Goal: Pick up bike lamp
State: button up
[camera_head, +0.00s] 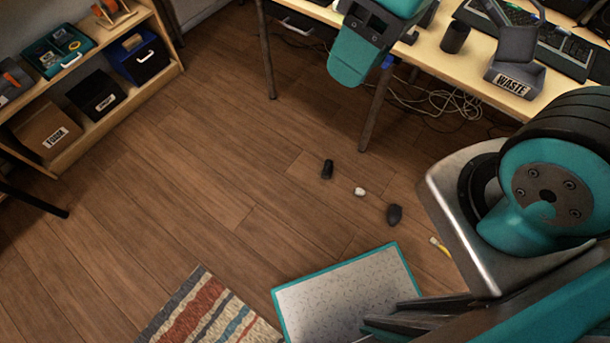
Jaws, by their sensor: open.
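Several small things lie on the wooden floor in the head camera view. A short black cylinder (327,169), which looks most like the bike lamp, lies farthest back, but it is too small to be sure. A small white piece (359,191) and a dark rounded object (394,215) lie to its right and nearer. What look like the dark fingers of my gripper (382,314) reach in at the bottom, over the near part of a teal-edged board. They are open and apart from the floor items, with nothing visible between them.
The pale board (345,288) and a striped rug (212,312) lie at the front. A small yellow-tipped item (440,246) is at right. A desk (480,70) with a WASTE bin (515,78) and hanging cables stands behind; a shelf (120,112) is at left.

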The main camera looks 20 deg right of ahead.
aim_at(325, 174)
jog(key=u, duration=1.1)
jog(key=i, duration=1.3)
jog(key=z, duration=2.4)
